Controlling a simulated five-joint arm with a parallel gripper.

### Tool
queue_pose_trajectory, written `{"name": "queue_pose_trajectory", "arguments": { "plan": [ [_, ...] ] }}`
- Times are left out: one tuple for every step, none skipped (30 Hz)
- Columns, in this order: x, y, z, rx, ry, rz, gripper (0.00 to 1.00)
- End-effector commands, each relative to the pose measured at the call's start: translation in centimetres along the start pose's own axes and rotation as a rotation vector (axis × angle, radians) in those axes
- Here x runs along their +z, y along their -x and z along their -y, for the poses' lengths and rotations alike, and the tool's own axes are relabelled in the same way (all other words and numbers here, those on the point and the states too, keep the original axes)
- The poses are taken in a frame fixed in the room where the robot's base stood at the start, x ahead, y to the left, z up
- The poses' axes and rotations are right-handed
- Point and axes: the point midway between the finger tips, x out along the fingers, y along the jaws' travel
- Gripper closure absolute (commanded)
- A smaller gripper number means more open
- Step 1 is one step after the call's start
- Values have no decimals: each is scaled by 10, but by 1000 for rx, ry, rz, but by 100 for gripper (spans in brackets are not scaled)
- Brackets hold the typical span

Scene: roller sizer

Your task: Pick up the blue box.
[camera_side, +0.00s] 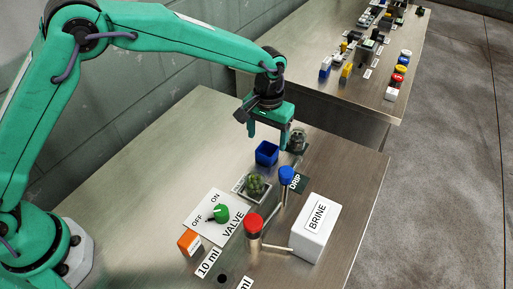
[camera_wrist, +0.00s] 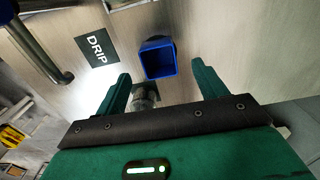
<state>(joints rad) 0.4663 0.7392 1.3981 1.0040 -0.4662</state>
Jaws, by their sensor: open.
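The blue box (camera_side: 266,153) is a small open-topped cube standing on the metal table, behind the jar of green pieces. My gripper (camera_side: 268,136) is open and empty, pointing down close to the box. In the wrist view the box (camera_wrist: 158,60) shows its dark hollow inside and lies beyond the gap between my fingertips (camera_wrist: 162,75). I see no contact between the fingers and the box. The exact height of my fingertips above it is hard to tell.
A glass jar (camera_side: 298,139) stands right of the box, close to one finger. A jar of green pieces (camera_side: 257,186), a blue-capped post (camera_side: 286,175), a red-capped post (camera_side: 254,224), a green valve knob (camera_side: 221,213) and a white BRINE block (camera_side: 315,228) stand nearer. The table's left is clear.

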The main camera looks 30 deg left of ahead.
Motion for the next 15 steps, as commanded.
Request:
{"name": "queue_pose_trajectory", "arguments": {
  "plan": [
    [0,0,0,0,0,0,29],
    [0,0,0,0,0,0,29],
    [0,-1,0,0,0,0,29],
    [0,-1,0,0,0,0,29],
    [0,-2,0,0,0,1,29],
    [0,-4,0,-1,0,1,29],
    [0,-6,0,-1,0,2,29],
    [0,-9,0,-1,0,3,29],
    [0,-13,0,-2,0,3,29],
    [0,-16,0,-2,0,3,29],
    [0,-19,-1,-1,0,2,29],
    [0,-24,-1,-1,0,2,29],
    [0,-28,-1,-2,0,3,29],
    [0,-31,-1,-2,0,4,29],
    [0,-36,-1,-1,0,2,29]
  ]
}}
